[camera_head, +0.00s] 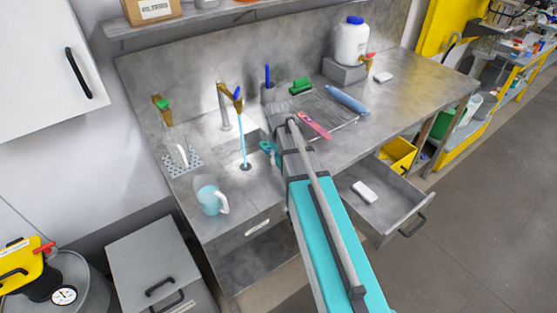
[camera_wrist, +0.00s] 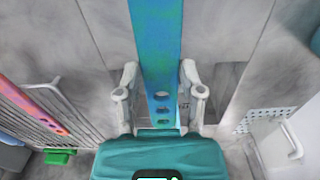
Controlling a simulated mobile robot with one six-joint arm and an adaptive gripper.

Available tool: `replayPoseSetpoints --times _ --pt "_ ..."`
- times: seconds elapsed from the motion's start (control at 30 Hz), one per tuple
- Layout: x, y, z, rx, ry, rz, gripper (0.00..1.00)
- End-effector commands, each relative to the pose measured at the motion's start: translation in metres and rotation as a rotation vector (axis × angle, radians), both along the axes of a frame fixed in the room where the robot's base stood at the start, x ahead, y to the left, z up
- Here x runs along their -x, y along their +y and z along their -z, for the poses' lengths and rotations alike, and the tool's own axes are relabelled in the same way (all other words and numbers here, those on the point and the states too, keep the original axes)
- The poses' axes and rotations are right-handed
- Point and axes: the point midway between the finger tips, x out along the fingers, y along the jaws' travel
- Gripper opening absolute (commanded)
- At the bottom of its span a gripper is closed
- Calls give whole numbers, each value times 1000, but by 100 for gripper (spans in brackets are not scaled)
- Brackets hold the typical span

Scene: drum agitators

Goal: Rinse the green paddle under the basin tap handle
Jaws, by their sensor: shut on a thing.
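My gripper (camera_wrist: 159,92) is shut on a long teal-green paddle (camera_wrist: 157,35) with holes near the held end. The paddle runs from between the fingers to the top edge of the wrist view, so its far end is hidden. The basin tap (camera_head: 224,104) has a blue handle (camera_head: 238,92). A blue stream of water (camera_head: 242,132) falls from it to the drain (camera_head: 245,167), left of my gripper. I cannot tell whether the paddle touches the water.
A pink paddle (camera_head: 315,125) lies on the wire rack (camera_head: 335,108), beside a blue one (camera_head: 347,99). A green brush (camera_head: 301,86) is behind. A mug (camera_head: 211,198) stands at the front left. An open drawer (camera_head: 385,205) juts out at the right.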

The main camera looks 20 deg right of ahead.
Motion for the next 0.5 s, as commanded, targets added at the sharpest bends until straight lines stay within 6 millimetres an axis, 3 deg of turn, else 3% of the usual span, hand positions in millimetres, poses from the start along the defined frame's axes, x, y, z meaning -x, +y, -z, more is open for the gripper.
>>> replayPoseSetpoints --times 0.5 --pt "-3 3 0 0 0 -2 3"
